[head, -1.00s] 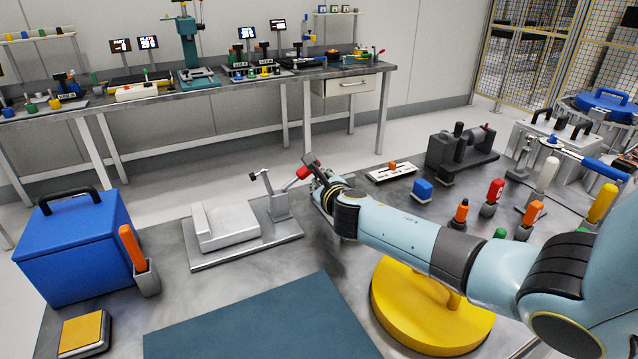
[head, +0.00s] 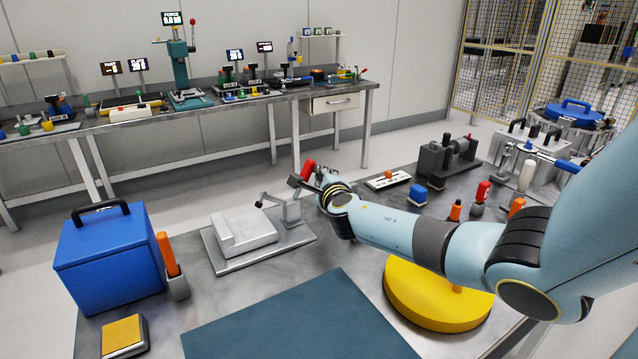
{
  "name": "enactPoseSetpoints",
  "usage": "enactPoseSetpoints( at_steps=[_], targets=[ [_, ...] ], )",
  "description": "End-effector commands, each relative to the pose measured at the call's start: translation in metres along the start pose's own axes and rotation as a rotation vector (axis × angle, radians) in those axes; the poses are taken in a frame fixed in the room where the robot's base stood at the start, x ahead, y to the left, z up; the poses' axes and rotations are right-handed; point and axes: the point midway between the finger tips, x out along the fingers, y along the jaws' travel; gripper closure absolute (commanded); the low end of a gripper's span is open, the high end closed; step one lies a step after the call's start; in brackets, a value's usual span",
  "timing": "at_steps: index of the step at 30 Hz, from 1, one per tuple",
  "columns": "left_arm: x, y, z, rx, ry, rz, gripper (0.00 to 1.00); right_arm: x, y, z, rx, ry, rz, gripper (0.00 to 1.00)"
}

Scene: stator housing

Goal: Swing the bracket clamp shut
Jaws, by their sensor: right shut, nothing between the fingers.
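The bracket clamp (head: 292,211) stands at the right end of a grey base plate (head: 222,263). A pale block (head: 243,234) sits on that plate. The clamp's arm (head: 272,198) reaches left towards the block, its tip above the block's right side. The clamp's red handle (head: 308,169) points up, leaning slightly right. My right gripper (head: 294,182) is shut and empty, close beside the handle and above the clamp; I cannot tell whether it touches. It partly hides the handle's lower part. My left gripper is not in view.
A blue box (head: 108,250) and an orange-handled tool (head: 166,254) in a holder stand left. A blue-green mat (head: 300,320) lies in front. A yellow round base (head: 438,300) is under my arm. A dark fixture (head: 447,160) and several coloured tools stand right.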

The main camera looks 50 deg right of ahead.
Motion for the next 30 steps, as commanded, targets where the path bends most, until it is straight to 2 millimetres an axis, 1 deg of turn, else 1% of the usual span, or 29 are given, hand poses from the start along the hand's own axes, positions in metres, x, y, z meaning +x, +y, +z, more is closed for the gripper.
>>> enactPoseSetpoints(
  at_steps=[1, 4, 7, 10, 17, 30],
  targets=[
    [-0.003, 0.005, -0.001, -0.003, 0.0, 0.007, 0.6, -0.001, -0.003, 0.005, -0.037, 0.0, -0.015, 1.0],
    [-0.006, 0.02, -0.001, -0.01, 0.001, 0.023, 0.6, -0.004, -0.004, 0.011, -0.122, 0.0, -0.044, 1.0],
    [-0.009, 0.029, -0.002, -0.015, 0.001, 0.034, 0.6, -0.006, -0.006, 0.018, -0.202, 0.0, -0.071, 1.0],
    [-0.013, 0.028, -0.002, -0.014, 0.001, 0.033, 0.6, -0.008, -0.007, 0.023, -0.216, 0.0, -0.077, 1.0],
    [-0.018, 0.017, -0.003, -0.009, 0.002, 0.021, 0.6, -0.011, -0.007, 0.033, -0.214, 0.0, -0.076, 1.0],
    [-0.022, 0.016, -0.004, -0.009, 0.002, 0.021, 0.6, -0.013, -0.005, 0.038, -0.213, 0.0, -0.075, 1.0]
  ],
)
